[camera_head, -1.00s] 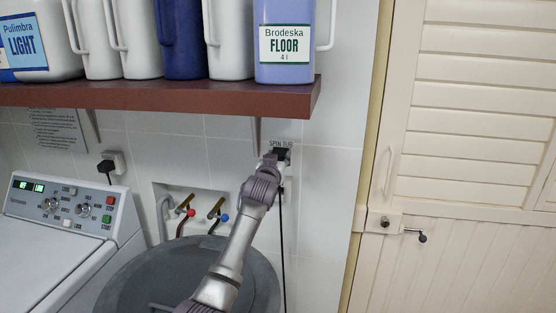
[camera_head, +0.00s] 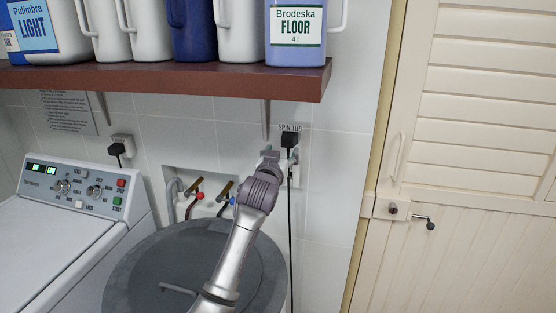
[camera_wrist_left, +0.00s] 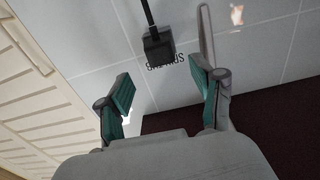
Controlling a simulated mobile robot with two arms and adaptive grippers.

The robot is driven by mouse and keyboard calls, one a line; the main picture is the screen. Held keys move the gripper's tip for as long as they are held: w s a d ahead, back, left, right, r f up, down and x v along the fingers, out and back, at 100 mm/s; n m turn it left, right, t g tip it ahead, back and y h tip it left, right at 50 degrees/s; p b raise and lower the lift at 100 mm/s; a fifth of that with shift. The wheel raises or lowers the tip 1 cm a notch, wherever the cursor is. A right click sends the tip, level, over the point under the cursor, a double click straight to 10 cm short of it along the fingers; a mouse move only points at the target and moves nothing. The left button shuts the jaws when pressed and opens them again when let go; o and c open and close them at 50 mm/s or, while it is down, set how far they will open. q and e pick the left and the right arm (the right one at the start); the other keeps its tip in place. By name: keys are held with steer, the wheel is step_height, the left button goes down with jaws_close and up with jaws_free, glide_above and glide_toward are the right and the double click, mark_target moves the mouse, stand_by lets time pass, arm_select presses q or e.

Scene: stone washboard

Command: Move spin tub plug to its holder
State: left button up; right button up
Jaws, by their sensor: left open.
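The black spin tub plug (camera_head: 289,140) sits against the tiled wall just under the "SPIN TUB" label (camera_head: 289,127), with its black cord (camera_head: 291,225) hanging straight down. It also shows in the left wrist view (camera_wrist_left: 158,45), upside down beside the label. I cannot tell what it is seated in; the part behind it is hidden. My left gripper (camera_head: 270,153) is just left of the plug in the head view. In the wrist view my left gripper (camera_wrist_left: 163,90) is open and empty, its green-padded fingers apart from the plug. My right gripper is not in view.
A brown shelf (camera_head: 200,82) with several bottles overhangs the area, with a bracket (camera_head: 266,118) near the plug. Below are taps (camera_head: 222,192), a round grey tub lid (camera_head: 190,262) and a washing machine (camera_head: 70,245). Another black plug (camera_head: 115,149) is at the left. A door (camera_head: 470,150) stands right.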

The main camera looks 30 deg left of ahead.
arm_select(q)
steer(key=shift+v, duration=2.05)
steer(key=shift+f, duration=0.1)
